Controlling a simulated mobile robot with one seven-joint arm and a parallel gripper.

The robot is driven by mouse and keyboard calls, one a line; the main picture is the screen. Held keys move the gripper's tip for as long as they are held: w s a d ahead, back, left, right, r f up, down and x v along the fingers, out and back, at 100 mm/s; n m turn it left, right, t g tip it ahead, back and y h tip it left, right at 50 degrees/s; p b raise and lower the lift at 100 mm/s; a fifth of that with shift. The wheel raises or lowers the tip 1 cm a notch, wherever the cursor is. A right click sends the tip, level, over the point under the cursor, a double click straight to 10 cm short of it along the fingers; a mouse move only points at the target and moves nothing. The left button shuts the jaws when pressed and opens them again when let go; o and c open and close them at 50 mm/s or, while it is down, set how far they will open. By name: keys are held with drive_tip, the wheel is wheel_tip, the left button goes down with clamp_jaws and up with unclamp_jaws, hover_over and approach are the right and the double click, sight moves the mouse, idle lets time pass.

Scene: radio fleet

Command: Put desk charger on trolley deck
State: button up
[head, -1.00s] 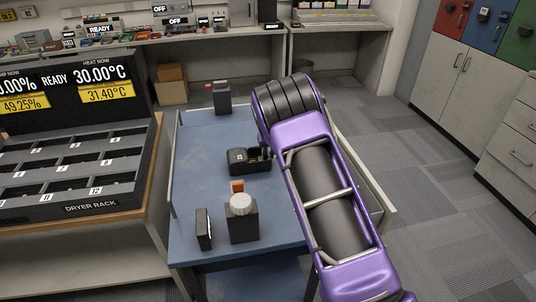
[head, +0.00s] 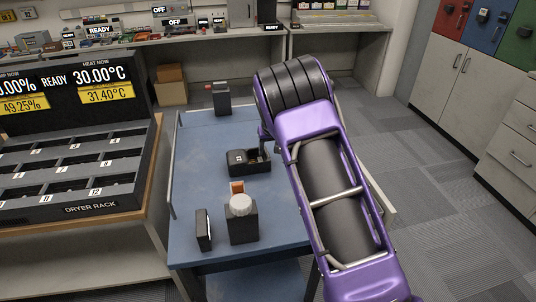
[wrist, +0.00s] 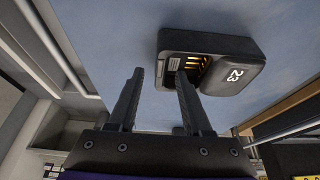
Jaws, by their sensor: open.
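The desk charger (head: 240,163) is black and rests on the blue trolley deck (head: 205,150), near its middle. The left finger is over bare deck. In the head view my purple arm hides most of the gripper, just right of the charger.
A black box with a white knob (head: 241,220) and a thin black unit (head: 204,230) stand at the deck's near end. Another dark device (head: 221,100) stands at the far end. The dryer rack (head: 75,175) is on the left. The deck's left side is clear.

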drive_tip(key=v, duration=0.8)
